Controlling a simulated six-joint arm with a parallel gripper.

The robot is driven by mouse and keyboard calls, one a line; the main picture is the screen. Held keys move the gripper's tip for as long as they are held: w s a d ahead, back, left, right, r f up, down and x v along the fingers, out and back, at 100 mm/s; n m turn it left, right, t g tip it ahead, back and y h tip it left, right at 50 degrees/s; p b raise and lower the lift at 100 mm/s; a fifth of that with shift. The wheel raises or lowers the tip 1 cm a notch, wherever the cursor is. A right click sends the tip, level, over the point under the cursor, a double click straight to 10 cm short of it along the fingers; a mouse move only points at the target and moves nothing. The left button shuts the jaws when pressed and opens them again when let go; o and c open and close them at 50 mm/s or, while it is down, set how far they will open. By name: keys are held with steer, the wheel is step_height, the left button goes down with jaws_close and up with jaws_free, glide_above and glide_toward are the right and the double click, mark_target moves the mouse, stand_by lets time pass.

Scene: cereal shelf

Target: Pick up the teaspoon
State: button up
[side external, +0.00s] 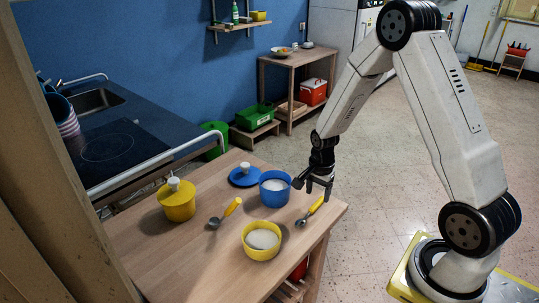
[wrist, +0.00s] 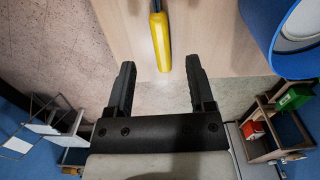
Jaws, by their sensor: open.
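A spoon with a yellow handle (side external: 316,205) and a grey metal head lies on the wooden table near its right edge. Its handle (wrist: 160,42) shows in the wrist view, ahead of and roughly centred between my fingertips. A second yellow-handled utensil (side external: 231,208), with a rounder metal bowl, lies further left on the table. I cannot tell for sure which one is the teaspoon. My gripper (side external: 314,187) is open and empty, above the table's right edge close to the right-hand spoon. My fingers (wrist: 161,68) appear apart from the handle in the wrist view.
A blue container (side external: 274,192) with white contents stands left of my gripper and shows at upper right in the wrist view (wrist: 285,40). A yellow bowl (side external: 261,252) with white contents stands near the spoon. A blue lid (side external: 245,176) and lidded yellow pot (side external: 177,205) stand farther left.

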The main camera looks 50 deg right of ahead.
mark_target(316, 204)
steer(key=shift+w+f, duration=0.1)
steer(key=shift+f, duration=2.1)
jaws_close()
